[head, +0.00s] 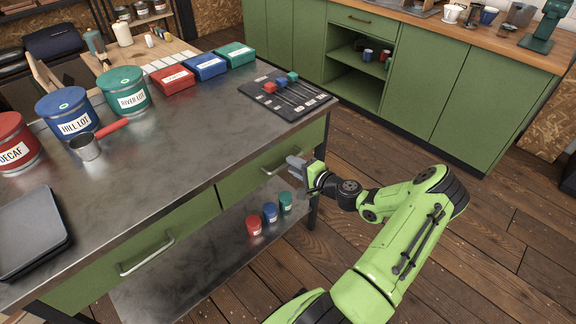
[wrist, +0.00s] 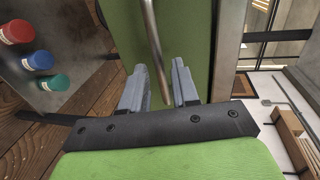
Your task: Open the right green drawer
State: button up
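The right green drawer (head: 236,189) is in the front of the metal-topped table and looks shut. Its bar handle (head: 272,168) is silver; my gripper covers its right end in the head view. My gripper (head: 295,162) is at the handle's right part. In the wrist view the two grey fingers (wrist: 158,82) stand apart, with the handle (wrist: 153,38) running lengthwise through the gap between them. I see a gap beside the bar, and cannot tell whether either finger touches it. The green drawer front (wrist: 180,30) lies behind the fingers.
The left green drawer (head: 100,274) has its own handle (head: 146,256). Red (head: 253,226), blue (head: 270,212) and green (head: 286,201) jars stand on the lower shelf. The tabletop (head: 190,152) holds canisters, boxes and a dark tray (head: 286,97). The wooden floor (head: 470,240) at right is clear.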

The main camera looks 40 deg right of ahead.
jog(key=x, duration=0.3)
jog(key=shift+w, duration=0.2)
jog(key=shift+c, duration=0.3)
grip_shut()
